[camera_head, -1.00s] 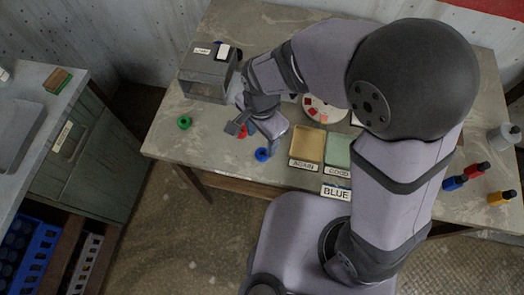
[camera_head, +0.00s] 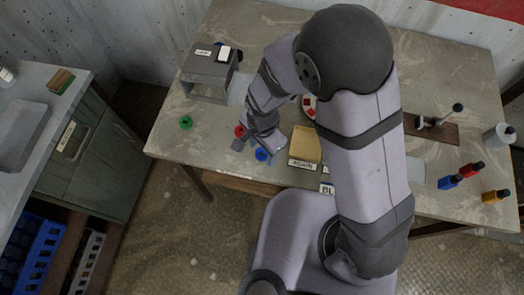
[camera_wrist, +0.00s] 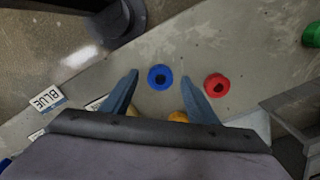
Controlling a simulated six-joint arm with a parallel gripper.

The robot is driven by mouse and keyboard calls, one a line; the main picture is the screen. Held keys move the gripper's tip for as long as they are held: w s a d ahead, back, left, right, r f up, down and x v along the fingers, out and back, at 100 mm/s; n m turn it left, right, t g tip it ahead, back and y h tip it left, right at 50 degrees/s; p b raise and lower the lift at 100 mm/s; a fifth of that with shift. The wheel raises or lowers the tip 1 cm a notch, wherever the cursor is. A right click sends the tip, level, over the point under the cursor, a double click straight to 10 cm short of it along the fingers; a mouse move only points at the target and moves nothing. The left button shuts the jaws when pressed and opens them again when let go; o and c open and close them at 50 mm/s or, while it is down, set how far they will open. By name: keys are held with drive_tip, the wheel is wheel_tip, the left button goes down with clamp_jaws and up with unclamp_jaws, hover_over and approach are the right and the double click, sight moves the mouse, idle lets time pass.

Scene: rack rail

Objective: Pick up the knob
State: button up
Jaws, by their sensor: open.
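Three round knobs with dark centres lie on the table. The blue knob (camera_head: 262,154) is near the front edge, the red knob (camera_head: 239,131) is just behind and left of it, and the green knob (camera_head: 186,122) is farther left. My gripper (camera_head: 256,147) is open and empty. In the wrist view the blue knob (camera_wrist: 160,77) shows between the two fingertips, with the red knob (camera_wrist: 217,86) just outside the right finger and the green knob (camera_wrist: 312,35) at the right edge. I cannot tell the height of the fingertips above the table.
A grey box (camera_head: 205,86) stands behind the knobs. A yellow tray (camera_head: 306,143) labelled AGAIN lies right of the blue knob. A BLUE sign (camera_wrist: 47,99) shows in the wrist view. The table left of the green knob is clear.

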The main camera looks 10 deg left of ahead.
sight(262, 153)
drive_tip(key=shift+f, duration=0.3)
drive_tip(key=c, duration=1.1)
drive_tip(key=shift+c, duration=0.2)
drive_tip(key=shift+r, duration=0.2)
wheel_tip(262, 153, up, 10)
drive_tip(key=b, duration=0.1)
drive_tip(key=shift+b, duration=0.4)
drive_tip(key=shift+f, duration=0.15)
